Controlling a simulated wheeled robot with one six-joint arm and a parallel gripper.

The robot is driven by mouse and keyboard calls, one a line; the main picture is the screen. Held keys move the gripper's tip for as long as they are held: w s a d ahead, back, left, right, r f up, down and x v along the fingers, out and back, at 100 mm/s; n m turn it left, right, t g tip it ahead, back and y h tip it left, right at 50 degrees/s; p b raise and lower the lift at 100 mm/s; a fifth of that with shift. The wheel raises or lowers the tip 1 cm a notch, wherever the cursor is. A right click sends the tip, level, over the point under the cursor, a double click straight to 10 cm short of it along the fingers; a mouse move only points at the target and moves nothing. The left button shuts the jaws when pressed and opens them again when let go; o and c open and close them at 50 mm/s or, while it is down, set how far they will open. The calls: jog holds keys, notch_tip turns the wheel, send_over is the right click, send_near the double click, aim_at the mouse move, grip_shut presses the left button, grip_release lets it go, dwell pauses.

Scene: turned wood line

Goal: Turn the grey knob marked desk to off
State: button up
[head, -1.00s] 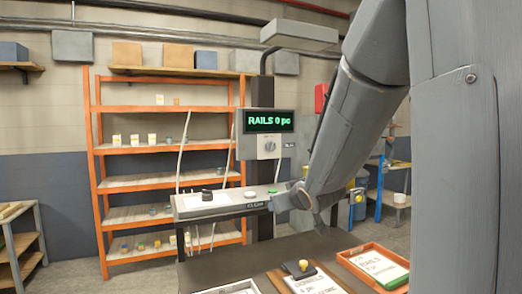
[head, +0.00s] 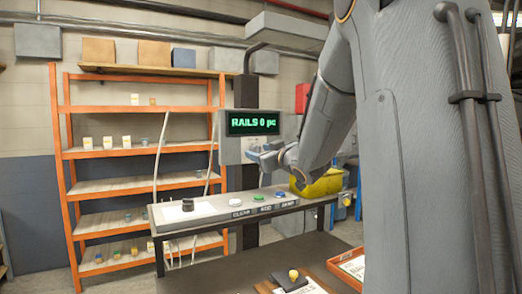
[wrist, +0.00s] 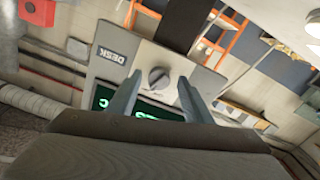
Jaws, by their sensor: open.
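The grey knob (wrist: 159,79) sits on the light grey face of the display box (head: 230,152). In the wrist view a dark label reading DESK (wrist: 111,55) is beside the knob. My gripper (wrist: 160,77) is open, its two fingers on either side of the knob in that view, with nothing held. I cannot tell whether the fingertips reach past the knob's face. In the head view my gripper (head: 262,155) is in front of the box, just below the screen, and hides the knob. The knob's pointer setting is too small to read.
The green screen (head: 254,122) reads RAILS 0 pc. An orange shelf rack (head: 65,190) stands at left. A yellow bin (head: 322,185) is behind my arm. A dark table (head: 215,275) is in front.

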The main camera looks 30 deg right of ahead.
jog(key=shift+w, duration=0.35)
jog(key=shift+c, duration=0.4)
